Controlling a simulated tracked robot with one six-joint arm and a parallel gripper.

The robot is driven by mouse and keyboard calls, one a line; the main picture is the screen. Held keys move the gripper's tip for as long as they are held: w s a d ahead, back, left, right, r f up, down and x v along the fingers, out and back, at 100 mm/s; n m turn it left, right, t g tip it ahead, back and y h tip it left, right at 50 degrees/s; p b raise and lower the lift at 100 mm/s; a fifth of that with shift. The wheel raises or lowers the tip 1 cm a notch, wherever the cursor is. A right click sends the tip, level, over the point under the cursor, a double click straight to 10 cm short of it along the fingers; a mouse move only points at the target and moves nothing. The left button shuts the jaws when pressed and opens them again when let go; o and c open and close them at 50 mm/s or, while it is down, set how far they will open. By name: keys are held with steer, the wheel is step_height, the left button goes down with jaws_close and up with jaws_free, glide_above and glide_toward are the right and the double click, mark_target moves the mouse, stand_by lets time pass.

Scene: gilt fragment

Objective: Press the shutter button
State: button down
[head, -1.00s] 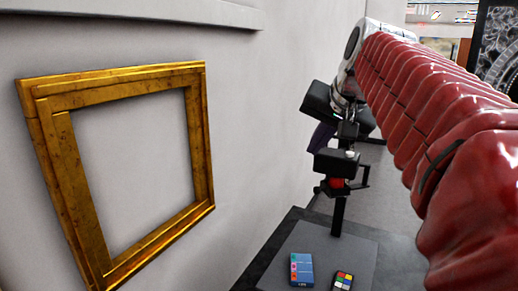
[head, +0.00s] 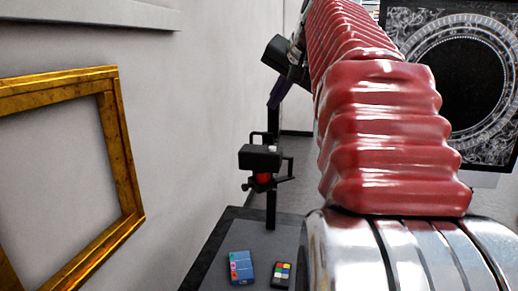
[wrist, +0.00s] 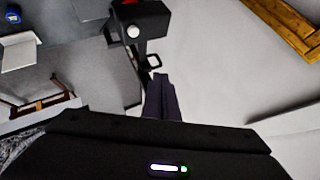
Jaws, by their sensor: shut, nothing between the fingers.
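The camera (head: 260,157) is a black box with a red part below, held on a dark post. A small white round button (head: 272,149) sits on its top. In the wrist view the camera (wrist: 150,21) is at the top, with the white button (wrist: 133,31) facing me. My gripper (head: 273,104) has purple fingers, shut and empty, above the camera and apart from it. In the wrist view my gripper (wrist: 161,79) points toward the camera, with its tips below the button in the picture and slightly right.
A gilt frame (head: 125,160) hangs on the pale wall at left. A grey table (head: 215,270) below the camera holds a blue box (head: 241,267) and a colour-patch card (head: 281,275). An ornate black panel (head: 400,25) stands at right. A black handle (wrist: 154,62) juts beside the camera.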

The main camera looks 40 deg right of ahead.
steer(key=shift+f, duration=4.15)
steer(key=shift+f, duration=0.75)
steer(key=shift+r, duration=0.8)
step_height(320, 180, up, 5)
stand_by(0.6)
stand_by(0.5)
